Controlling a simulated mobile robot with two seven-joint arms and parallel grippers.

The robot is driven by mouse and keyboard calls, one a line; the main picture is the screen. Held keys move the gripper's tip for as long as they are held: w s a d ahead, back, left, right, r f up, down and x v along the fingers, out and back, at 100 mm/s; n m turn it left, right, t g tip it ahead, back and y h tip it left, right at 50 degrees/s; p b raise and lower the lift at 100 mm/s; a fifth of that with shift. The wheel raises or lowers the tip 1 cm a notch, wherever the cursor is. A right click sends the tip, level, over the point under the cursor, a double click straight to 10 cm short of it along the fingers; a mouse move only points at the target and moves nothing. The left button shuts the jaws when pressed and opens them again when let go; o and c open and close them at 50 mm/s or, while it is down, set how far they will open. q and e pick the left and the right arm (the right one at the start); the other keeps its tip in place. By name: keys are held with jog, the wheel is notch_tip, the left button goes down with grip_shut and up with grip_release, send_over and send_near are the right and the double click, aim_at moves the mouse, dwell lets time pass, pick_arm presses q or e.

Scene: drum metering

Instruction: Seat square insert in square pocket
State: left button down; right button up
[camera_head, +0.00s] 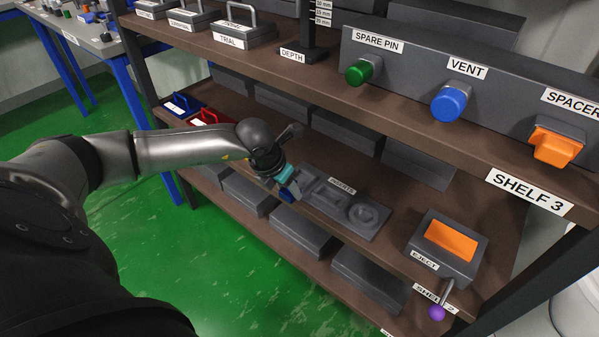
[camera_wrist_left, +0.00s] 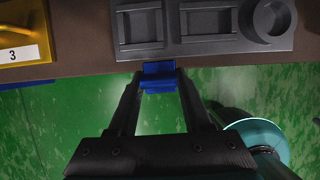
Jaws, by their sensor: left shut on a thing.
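My left gripper (camera_head: 289,190) is shut on a blue insert (camera_head: 287,196) at the front edge of the lower shelf. In the left wrist view the blue insert (camera_wrist_left: 159,80) sits between the two fingertips (camera_wrist_left: 158,76), over the green floor just short of the shelf edge. The dark grey pocket board (camera_head: 375,231), labelled INSERTS, lies just behind and right of it. In the wrist view the board (camera_wrist_left: 172,40) shows a left angular pocket (camera_wrist_left: 141,27), a middle angular pocket (camera_wrist_left: 208,22) and a round pocket (camera_wrist_left: 268,18). The insert is apart from these pockets. My right gripper is not in view.
A grey EJECT box (camera_head: 463,268) with an orange top stands right of the board, with a purple-knobbed lever (camera_head: 437,312) in front. Blue (camera_head: 183,105) and red (camera_head: 207,118) trays stand left. Shelf 3 (camera_head: 420,125) overhangs behind. A yellow tray (camera_wrist_left: 22,52) shows in the wrist view.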

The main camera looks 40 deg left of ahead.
pick_arm(q)
jog(key=s+p, duration=0.2)
jog(key=s, duration=0.8)
jog(key=shift+a, duration=0.25)
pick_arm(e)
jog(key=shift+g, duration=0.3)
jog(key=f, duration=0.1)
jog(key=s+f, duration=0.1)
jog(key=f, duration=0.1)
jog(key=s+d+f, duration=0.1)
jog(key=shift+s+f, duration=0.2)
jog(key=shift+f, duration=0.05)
pick_arm(q)
jog(key=shift+s, duration=0.1)
